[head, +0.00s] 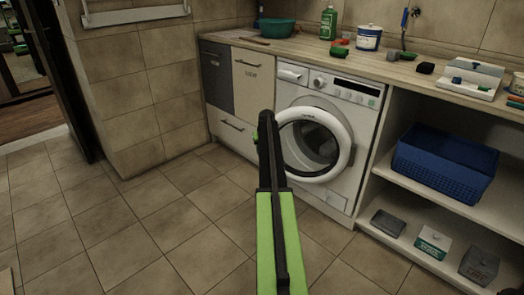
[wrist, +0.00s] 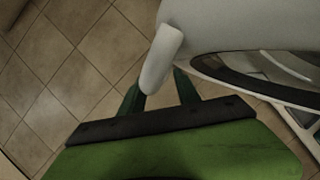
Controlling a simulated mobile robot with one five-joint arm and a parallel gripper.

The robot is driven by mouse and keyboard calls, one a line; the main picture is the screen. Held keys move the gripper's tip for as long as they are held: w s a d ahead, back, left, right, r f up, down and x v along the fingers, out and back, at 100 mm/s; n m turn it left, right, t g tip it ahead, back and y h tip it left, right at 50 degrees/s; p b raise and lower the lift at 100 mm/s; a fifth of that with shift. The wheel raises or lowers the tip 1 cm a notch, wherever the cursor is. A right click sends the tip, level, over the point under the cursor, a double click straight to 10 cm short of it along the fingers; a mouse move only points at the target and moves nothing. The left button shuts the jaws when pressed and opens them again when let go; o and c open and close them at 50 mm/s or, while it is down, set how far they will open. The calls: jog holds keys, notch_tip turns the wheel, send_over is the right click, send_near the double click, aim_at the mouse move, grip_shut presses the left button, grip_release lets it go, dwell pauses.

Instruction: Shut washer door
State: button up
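The white washer (head: 359,101) stands under the counter. Its round door (head: 345,155), a white ring with dark glass, seems to stand out a little from the front; how far is hard to tell. My gripper (head: 268,122) is at the left edge of the door and hides part of it. In the wrist view, the two dark green fingertips (wrist: 160,90) are apart. A white handle-like piece (wrist: 164,55) of the door reaches down between them, close to the left finger, with a gap to the right finger. The door (wrist: 215,28) fills the upper right there.
The counter (head: 300,47) above holds a green bowl (head: 276,28), bottles and small items. Drawers (head: 232,130) stand left of the washer. An open shelf with a blue basket (head: 445,165) and boxes is to the right. The tiled floor (head: 150,220) at left is clear.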

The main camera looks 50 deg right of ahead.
jog(key=p+v, duration=1.6)
jog(key=v, duration=0.1)
jog(key=shift+r, duration=0.15)
jog(key=shift+s, duration=0.1)
jog(key=shift+c, duration=0.2)
